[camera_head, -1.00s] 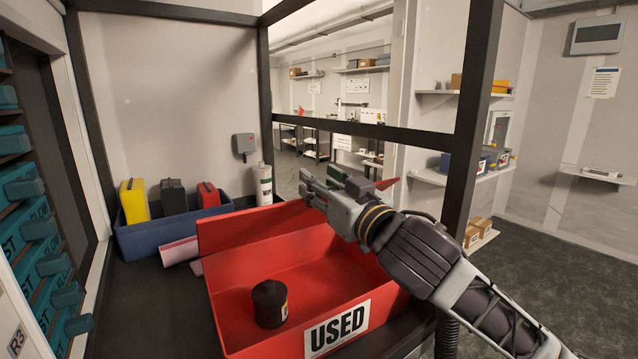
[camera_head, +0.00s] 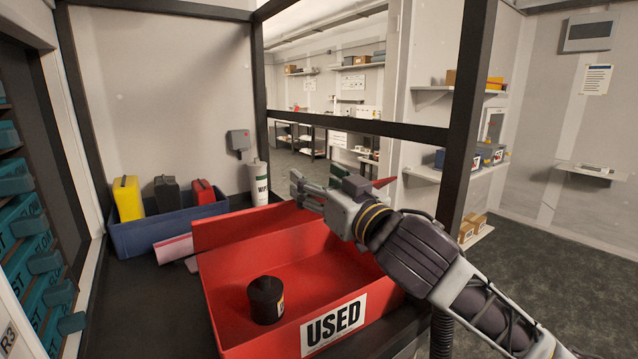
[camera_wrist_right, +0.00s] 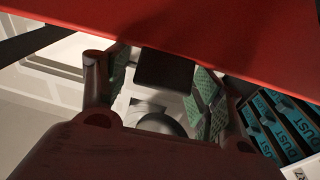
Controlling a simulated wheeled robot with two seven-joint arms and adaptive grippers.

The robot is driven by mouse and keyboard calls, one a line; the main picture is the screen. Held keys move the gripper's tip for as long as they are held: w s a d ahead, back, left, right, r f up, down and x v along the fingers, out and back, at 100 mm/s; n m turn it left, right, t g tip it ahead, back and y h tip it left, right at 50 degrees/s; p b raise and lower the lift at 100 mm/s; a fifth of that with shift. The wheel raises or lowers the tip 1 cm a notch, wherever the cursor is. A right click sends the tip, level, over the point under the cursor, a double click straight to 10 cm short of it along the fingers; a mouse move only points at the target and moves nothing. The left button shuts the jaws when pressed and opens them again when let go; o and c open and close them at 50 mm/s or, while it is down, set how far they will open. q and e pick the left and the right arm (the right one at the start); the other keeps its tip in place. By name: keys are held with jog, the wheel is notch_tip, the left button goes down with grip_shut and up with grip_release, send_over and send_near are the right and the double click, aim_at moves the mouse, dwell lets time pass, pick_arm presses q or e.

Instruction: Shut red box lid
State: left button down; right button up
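The red box (camera_head: 228,324) stands open on the dark bench, with a "USED" label on its front. A black cylindrical container (camera_head: 266,300) sits inside. Its red lid (camera_head: 235,231) is raised along the back edge. My right gripper (camera_head: 300,190) reaches in from the right, at the lid's right end. The gripper hides part of the lid, and I cannot tell whether they touch. In the right wrist view a red panel (camera_wrist_right: 220,35) crosses the top, and the gripper's green-padded fingers (camera_wrist_right: 162,90) are apart with nothing clearly held. My left gripper is not in view.
A blue bin (camera_head: 150,236) holding yellow, black and red cases stands behind left. A white bottle (camera_head: 259,184) stands behind the lid. A pink roll (camera_head: 174,248) lies left of the lid. Dark frame posts (camera_head: 466,130) and teal drawers (camera_head: 40,262) flank the bench.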

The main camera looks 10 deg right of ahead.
notch_tip(320, 180, up, 10)
dwell(1.3)
